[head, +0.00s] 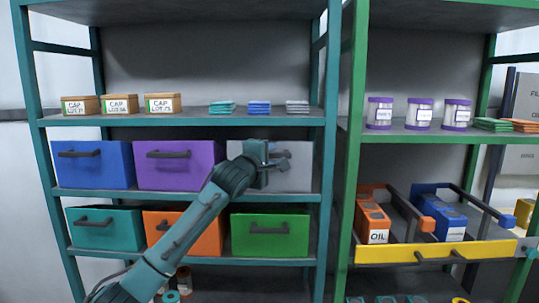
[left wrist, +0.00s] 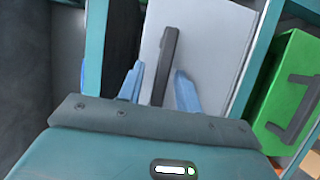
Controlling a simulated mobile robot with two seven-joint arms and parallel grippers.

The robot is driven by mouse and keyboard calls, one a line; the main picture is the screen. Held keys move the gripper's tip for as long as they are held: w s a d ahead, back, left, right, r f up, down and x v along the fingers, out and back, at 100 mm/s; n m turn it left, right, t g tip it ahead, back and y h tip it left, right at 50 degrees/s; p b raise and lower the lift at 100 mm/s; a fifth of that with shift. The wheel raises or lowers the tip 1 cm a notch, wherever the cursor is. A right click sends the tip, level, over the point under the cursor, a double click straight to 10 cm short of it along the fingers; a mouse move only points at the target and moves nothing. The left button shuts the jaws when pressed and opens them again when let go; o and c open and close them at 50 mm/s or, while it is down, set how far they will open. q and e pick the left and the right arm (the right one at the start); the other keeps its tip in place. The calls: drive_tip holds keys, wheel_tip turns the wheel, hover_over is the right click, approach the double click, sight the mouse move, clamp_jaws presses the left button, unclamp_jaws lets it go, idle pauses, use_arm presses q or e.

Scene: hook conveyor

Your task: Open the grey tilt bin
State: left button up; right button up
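The grey tilt bin (head: 298,172) sits at the right end of the shelf's middle row in the head view, with its front looking closed. Its front (left wrist: 212,50) also fills the upper middle of the left wrist view. A dark bar handle (left wrist: 168,50) stands out from it. My left gripper (head: 268,160) is in front of the bin, hiding its left part. In the left wrist view its two blue fingers (left wrist: 160,72) are apart, one on each side of the handle. A gap shows between the handle and the right finger. I do not see my right gripper.
Purple (head: 180,178) and blue (head: 93,178) bins stand left of the grey one. Teal, orange and green (head: 270,247) bins are below. Boxes and packets line the shelf above. A green-framed rack (head: 352,160) with a yellow-fronted pull-out tray (head: 435,252) stands at the right.

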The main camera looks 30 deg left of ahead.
use_arm(q)
drive_tip(key=shift+c, duration=0.4)
clamp_jaws()
